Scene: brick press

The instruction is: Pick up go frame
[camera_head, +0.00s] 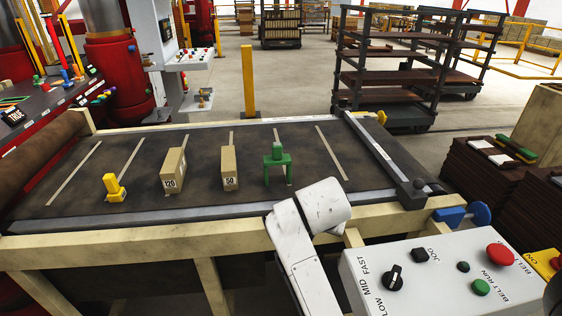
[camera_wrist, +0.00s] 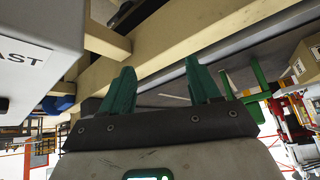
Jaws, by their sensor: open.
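The go frame, taken to be the green piece (camera_head: 277,162), stands upright on the dark belt, right of the tan blocks. It has two legs, a crossbar and a knob on top. In the wrist view a green part (camera_wrist: 259,83) shows right of my fingers, partly cut off by my gripper body. My gripper (camera_wrist: 161,88) is open, its two teal fingers apart with nothing between them. It is apart from the green frame. In the head view my white arm rises in front of the belt's near rail; the fingers do not show there.
The belt table (camera_head: 330,218) also bears a yellow piece (camera_head: 114,187), a tan block marked 120 (camera_head: 173,170) and one marked 50 (camera_head: 229,167). A control box (camera_head: 440,275) stands at the front right. Dark stacked slabs (camera_head: 480,180) are beyond it. The belt's right part is clear.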

